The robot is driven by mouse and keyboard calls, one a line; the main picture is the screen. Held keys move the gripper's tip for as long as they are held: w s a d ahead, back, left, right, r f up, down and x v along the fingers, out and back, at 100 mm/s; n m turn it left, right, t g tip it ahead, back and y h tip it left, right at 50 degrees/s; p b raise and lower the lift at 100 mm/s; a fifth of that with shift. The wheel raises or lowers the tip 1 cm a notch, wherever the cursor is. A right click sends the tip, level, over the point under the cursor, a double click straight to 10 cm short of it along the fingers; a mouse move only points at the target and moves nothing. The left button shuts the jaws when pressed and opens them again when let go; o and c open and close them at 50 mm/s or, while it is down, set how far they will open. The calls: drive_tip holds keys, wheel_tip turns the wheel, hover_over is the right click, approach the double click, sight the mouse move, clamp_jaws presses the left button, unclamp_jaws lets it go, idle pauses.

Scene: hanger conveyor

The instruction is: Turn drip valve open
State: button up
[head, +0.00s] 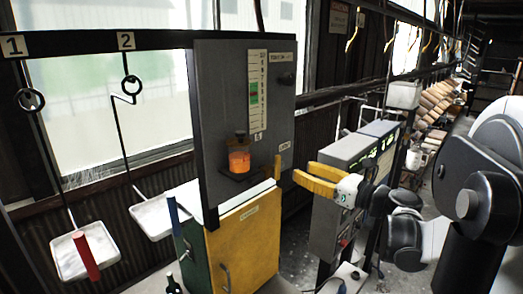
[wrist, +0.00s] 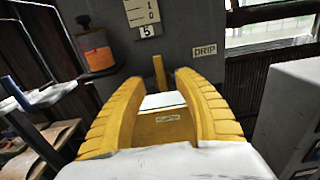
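The drip valve lever is a small upright yellow handle (head: 277,167) on the lower right of the grey panel (head: 222,110). In the wrist view the lever (wrist: 159,73) stands upright, left of a "DRIP" label (wrist: 204,50). My gripper (head: 304,173) has yellow fingers and points at the panel from the right. In the wrist view my gripper (wrist: 160,82) is open and empty, with the lever showing beyond the gap between its fingertips. In the head view a small gap separates the fingertips from the lever, so they seem not to touch.
An orange-lit jar (head: 239,158) sits on a small shelf left of the lever. A yellow cabinet (head: 243,245) stands below the panel. A grey control box (head: 345,160) stands close beside my gripper. Hooks with white trays (head: 155,217) hang at left.

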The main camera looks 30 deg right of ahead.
sight(279, 162)
drive_tip(key=p+x, duration=0.1)
drive_tip(key=x, duration=0.9)
drive_tip(key=shift+a+f, duration=0.15)
drive_tip(key=shift+s, duration=0.1)
clamp_jaws()
